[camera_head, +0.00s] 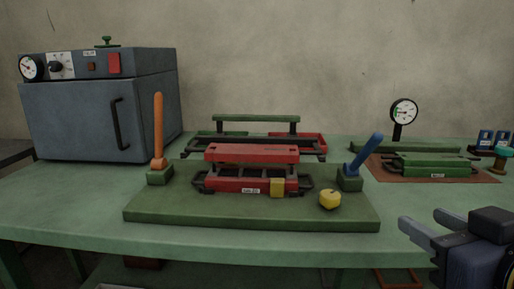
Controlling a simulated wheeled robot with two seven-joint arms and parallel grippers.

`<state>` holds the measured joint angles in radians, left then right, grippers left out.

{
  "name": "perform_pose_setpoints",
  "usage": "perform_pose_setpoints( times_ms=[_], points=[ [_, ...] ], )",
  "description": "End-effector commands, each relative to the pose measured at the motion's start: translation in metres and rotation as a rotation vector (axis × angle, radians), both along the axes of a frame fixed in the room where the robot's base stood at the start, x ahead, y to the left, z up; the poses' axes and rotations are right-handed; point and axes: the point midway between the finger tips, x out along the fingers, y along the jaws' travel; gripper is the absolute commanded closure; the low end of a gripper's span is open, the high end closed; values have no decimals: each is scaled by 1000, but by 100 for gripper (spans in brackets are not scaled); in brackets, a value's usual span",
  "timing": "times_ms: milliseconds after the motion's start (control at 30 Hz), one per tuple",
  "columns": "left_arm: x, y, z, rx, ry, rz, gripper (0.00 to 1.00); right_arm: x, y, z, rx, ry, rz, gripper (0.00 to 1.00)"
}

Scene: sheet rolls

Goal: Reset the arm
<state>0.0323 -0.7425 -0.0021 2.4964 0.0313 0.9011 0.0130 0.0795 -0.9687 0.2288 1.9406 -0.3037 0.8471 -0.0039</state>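My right gripper (428,227) is at the lower right, in front of the table's front edge. Its two grey fingers point left and are apart, with nothing seen between them. It is clear of the machine on the table. My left arm and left gripper are not in view.
A red roll machine (250,154) stands on a green base plate (160,215) on the green table (60,218). An orange lever (158,125) stands upright at left; a blue lever (366,156) leans right. A yellow knob (330,199) sits at front right. A grey oven (75,115) and a dial gauge (404,111) stand behind.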

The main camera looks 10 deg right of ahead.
Motion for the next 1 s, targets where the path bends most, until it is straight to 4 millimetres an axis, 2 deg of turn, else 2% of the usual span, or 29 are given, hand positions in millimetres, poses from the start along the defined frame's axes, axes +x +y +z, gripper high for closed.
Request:
perform_pose_setpoints(
  times_ms=[267, 367, 500, 700, 900, 933, 1000],
  points=[
    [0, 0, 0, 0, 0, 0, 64, 25, 10, -74, 110, 184, 56, 60],
    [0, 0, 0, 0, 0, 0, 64, 32, 17, -111, 167, 276, 81, 60],
    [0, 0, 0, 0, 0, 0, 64, 35, 32, -169, 261, 425, 118, 60],
    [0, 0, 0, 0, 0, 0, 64, 21, 59, -248, 406, 643, 161, 60],
    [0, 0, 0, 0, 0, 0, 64, -7, 87, -309, 536, 836, 188, 60],
    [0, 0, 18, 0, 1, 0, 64, -4, 85, -286, 530, 819, 187, 60],
    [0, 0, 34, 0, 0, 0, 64, -3, 84, -269, 527, 814, 186, 60]
  ],
)
